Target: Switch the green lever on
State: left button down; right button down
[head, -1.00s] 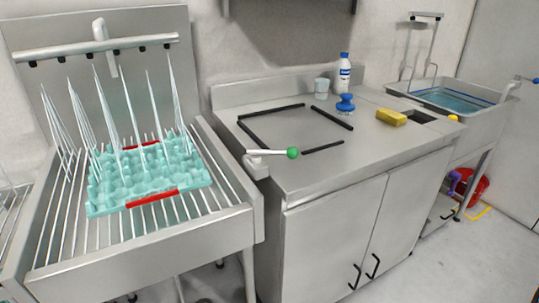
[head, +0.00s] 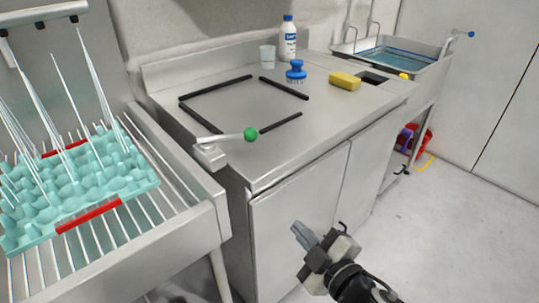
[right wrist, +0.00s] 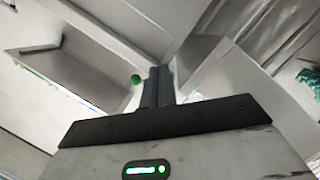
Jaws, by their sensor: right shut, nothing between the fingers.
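The green lever is a pale grey handle with a green ball (head: 250,134) at its right end. It comes from a small grey mount (head: 209,155) at the left front corner of the steel counter. The green ball also shows in the right wrist view (right wrist: 135,79), just left of my fingers. My right gripper (head: 298,232) is in front of the cabinet, below and to the right of the lever, apart from it. Its fingers are shut and empty in the right wrist view (right wrist: 157,86). My left gripper is not in view.
A teal egg tray (head: 110,193) with red handles sits on the rack at left under water jets. The steel counter (head: 330,115) holds black bars, a cup, a bottle, a blue brush (head: 296,70) and a yellow sponge (head: 344,81). A water-filled sink (head: 435,60) stands beyond.

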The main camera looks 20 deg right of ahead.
notch_tip(320, 180, up, 7)
jog(key=w+n+t+y+b, duration=0.15)
jog(key=n+y, duration=0.25)
jog(key=n, duration=0.6)
jog(key=n+y+p, duration=0.1)
jog(key=n+p, duration=0.2)
jog(key=p, duration=0.1)
send_near(243, 138)
jog(key=w+a, duration=0.2)
jog(key=w, duration=0.1)
jog(key=shift+w+a, duration=0.25)
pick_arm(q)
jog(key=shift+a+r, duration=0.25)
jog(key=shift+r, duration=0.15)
pick_arm(e)
jog(key=shift+w+d+r, duration=0.2)
jog(key=shift+w+d, duration=0.1)
jog(key=shift+w, duration=0.3)
